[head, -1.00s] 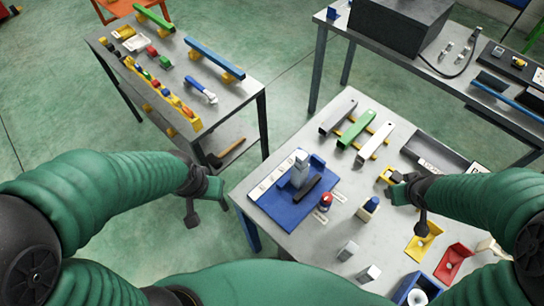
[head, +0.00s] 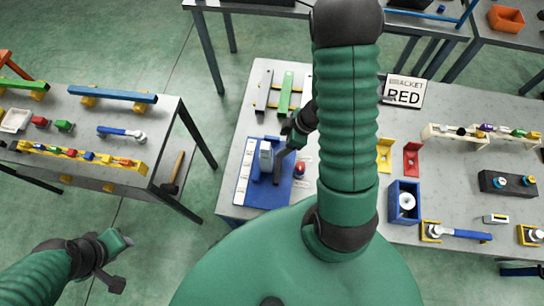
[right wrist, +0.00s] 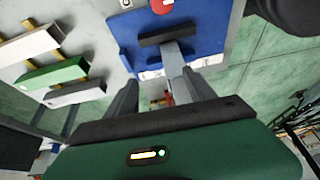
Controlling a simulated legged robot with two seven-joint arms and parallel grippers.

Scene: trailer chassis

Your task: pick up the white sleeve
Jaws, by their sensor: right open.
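The white sleeve, a long square bar (right wrist: 30,44), lies beside a green bar (right wrist: 55,75) and a grey bar (right wrist: 76,95) on yellow supports in the right wrist view. In the head view my right arm hides most of it, right of the green bar (head: 286,92). My right gripper (head: 292,146) is open over the blue fixture (head: 268,197), off to the near side of the bars. In the right wrist view a grey block (right wrist: 174,62) shows between its fingers; contact cannot be told. My left gripper (head: 112,264) hangs over the floor, left of the table.
The fixture holds a grey upright block (head: 265,158) and a dark bar. A red-topped cylinder (head: 300,168) stands beside it. Yellow (head: 384,155) and red brackets (head: 411,158) and a blue box (head: 404,203) are farther right.

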